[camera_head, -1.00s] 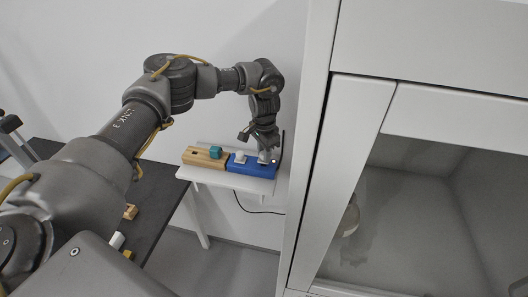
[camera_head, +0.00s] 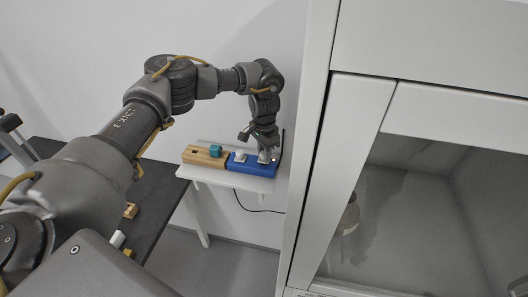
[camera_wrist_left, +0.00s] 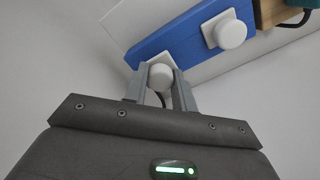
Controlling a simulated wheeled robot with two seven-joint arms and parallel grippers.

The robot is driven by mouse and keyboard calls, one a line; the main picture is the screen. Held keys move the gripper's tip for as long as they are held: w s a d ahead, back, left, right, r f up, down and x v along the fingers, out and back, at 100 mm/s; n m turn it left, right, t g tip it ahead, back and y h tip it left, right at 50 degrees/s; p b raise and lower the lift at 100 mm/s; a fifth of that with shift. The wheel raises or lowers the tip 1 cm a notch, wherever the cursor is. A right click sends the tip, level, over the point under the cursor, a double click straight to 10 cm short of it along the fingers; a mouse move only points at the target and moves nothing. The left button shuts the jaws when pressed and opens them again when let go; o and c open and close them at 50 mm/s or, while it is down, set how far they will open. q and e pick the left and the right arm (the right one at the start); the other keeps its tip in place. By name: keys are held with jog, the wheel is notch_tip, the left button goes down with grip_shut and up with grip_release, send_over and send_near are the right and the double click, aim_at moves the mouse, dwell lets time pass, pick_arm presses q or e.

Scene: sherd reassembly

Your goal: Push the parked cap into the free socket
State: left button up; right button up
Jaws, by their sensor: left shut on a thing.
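A blue block (camera_head: 248,168) lies on a small white shelf and also shows in the left wrist view (camera_wrist_left: 180,36). Two white round caps on square plates are at it. My left gripper (camera_head: 264,157) reaches down at the block's right end. In the left wrist view its fingers (camera_wrist_left: 160,88) are shut around one white cap (camera_wrist_left: 160,76), at the block's edge. The other white cap (camera_wrist_left: 230,34) sits apart on the block, and shows in the head view (camera_head: 240,156). I cannot tell how deep the held cap sits. No empty socket is clearly visible. My right gripper is out of view.
A wooden block (camera_head: 203,158) with a teal piece (camera_head: 215,150) adjoins the blue block on the left. The white shelf (camera_head: 235,180) has a narrow bare front strip. A tall white cabinet (camera_head: 318,160) stands close on the right. A dark cable hangs below the shelf.

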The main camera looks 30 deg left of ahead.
pick_arm(q)
jog(key=shift+f+b, duration=0.3)
jog(key=shift+f, duration=0.45)
dwell(0.3)
jog(key=o, duration=1.5)
jog(key=shift+c, duration=0.2)
jog(key=shift+r, duration=0.1)
jog(key=shift+r+p, duration=3.6)
jog(key=shift+r, duration=0.35)
jog(key=shift+s+a, duration=0.1)
